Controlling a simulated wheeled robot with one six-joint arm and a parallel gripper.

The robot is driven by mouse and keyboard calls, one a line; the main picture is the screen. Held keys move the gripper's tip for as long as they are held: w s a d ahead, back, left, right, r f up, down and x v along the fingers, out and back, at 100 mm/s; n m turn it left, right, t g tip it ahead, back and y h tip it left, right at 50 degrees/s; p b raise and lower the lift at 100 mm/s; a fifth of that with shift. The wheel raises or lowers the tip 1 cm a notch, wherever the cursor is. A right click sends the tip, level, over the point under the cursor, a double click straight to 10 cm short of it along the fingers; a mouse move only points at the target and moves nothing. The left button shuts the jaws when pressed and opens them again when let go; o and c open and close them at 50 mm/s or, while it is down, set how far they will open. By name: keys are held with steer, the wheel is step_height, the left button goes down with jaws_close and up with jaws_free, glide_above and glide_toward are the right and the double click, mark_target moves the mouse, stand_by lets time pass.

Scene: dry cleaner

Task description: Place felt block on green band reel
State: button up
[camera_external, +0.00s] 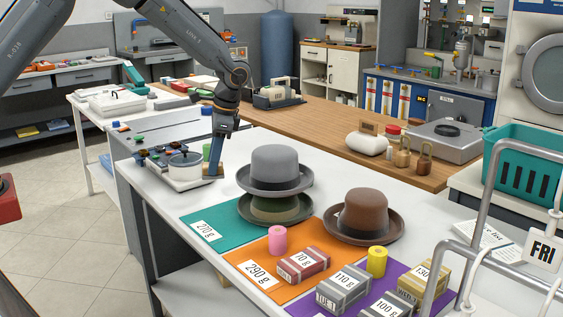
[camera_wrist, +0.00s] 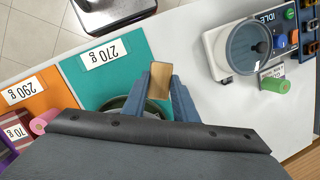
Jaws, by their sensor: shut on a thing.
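My gripper (camera_external: 212,170) is shut on a tan felt block (camera_wrist: 160,80), held between the blue fingers (camera_wrist: 160,88) in the wrist view. In the external view the block (camera_external: 217,171) is a brown patch low at the fingertips, beside the weighing device; I cannot tell whether it touches the counter. A green band reel (camera_wrist: 277,86) is on the white counter at the right of the wrist view, by the device and apart from the block.
The scale-like device with a round clear bowl (camera_external: 186,166) stands left of my gripper. Stacked grey and green hats (camera_external: 275,170) stand close on the right, on the teal mat (camera_external: 222,243). A pink reel (camera_external: 278,239) and labelled boxes lie nearer. Bare white counter lies between block and reel.

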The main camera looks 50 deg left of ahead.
steer(key=w+a+r+m+t+b, duration=0.2)
steer(key=w+r+m+b, duration=0.2)
steer(key=w+m, duration=0.75)
steer(key=w+d+f+m+t+h+b, duration=0.1)
steer(key=w+d+m+b, duration=0.25)
steer(key=w+m, duration=0.45)
steer(key=w+d+m+t+h+b, duration=0.1)
steer(key=w+d+m+b, duration=0.1)
steer(key=w+m+b, duration=0.6)
steer(key=shift+n, duration=0.95)
steer(key=f+p, duration=0.1)
steer(key=f, duration=0.2)
steer(key=w+f+p, duration=0.1)
steer(key=f+p, duration=0.1)
steer(key=f, duration=0.1)
steer(key=w+f+p, duration=0.1)
steer(key=f, duration=0.2)
steer(key=shift+w+f+p, duration=0.1)
steer(key=shift+f+p, duration=0.15)
steer(key=shift+p, duration=0.05)
steer(key=shift+f, duration=0.1)
steer(key=o, duration=1.1)
steer(key=shift+c, duration=0.2)
step_height(320, 180, up, 12)
steer(key=s+b, duration=0.1)
steer(key=s, duration=0.1)
steer(key=shift+s+d+b, duration=0.3)
steer(key=shift+s+d, duration=0.1)
steer(key=shift+d, duration=0.05)
